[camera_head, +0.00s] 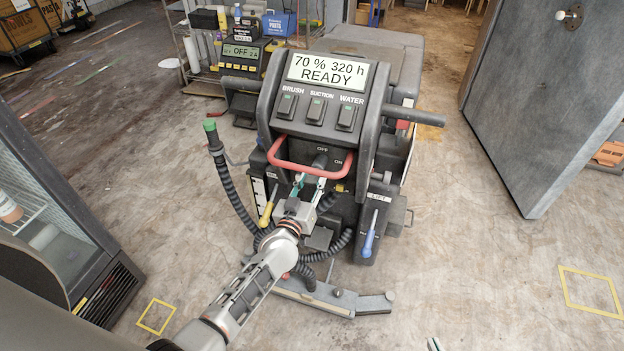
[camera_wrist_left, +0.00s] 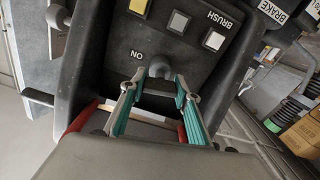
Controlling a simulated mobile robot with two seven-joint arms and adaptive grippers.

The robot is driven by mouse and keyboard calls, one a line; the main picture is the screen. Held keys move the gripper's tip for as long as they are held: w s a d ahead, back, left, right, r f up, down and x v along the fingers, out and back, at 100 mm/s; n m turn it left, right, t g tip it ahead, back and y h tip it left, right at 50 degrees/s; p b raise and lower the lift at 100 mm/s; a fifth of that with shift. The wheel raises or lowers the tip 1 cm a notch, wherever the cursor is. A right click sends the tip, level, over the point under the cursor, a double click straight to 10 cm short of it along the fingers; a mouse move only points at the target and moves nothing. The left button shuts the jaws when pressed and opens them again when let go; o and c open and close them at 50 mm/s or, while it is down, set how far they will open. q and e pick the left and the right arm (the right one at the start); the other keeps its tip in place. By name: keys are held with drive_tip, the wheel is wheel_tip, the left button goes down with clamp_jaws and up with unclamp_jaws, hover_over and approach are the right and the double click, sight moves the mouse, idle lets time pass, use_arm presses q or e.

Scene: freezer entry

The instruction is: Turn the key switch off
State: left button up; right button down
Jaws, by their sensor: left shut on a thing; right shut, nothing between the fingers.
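The key switch (camera_head: 320,160) is a small dark knob on the floor machine's panel, below the suction and water buttons. The "OFF" label is above it and the "ON" label to its right. My left gripper (camera_head: 311,181) reaches in from the lower left, with its green-padded fingers shut on the key. In the left wrist view the grey key (camera_wrist_left: 158,68) sits between the two fingertips (camera_wrist_left: 160,82), near the "ON" label. Its exact turn angle is hard to tell. Only the tips of my right gripper (camera_head: 434,344) show at the bottom edge, shut and away from the machine.
A red bar handle (camera_head: 280,157) loops around the key area, close to my left gripper. The display (camera_head: 328,71) reads "70 % 320 h READY". A corrugated hose (camera_head: 228,182) hangs left.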

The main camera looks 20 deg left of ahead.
use_arm(q)
drive_tip(key=n+p, duration=0.1)
drive_tip(key=n, duration=0.3)
drive_tip(key=shift+n, duration=0.3)
drive_tip(key=n, duration=0.3)
drive_tip(key=shift+n, duration=0.3)
drive_tip(key=n, duration=0.3)
drive_tip(key=shift+n, duration=2.3)
drive_tip(key=o, duration=1.1)
drive_tip(key=shift+o, duration=0.2)
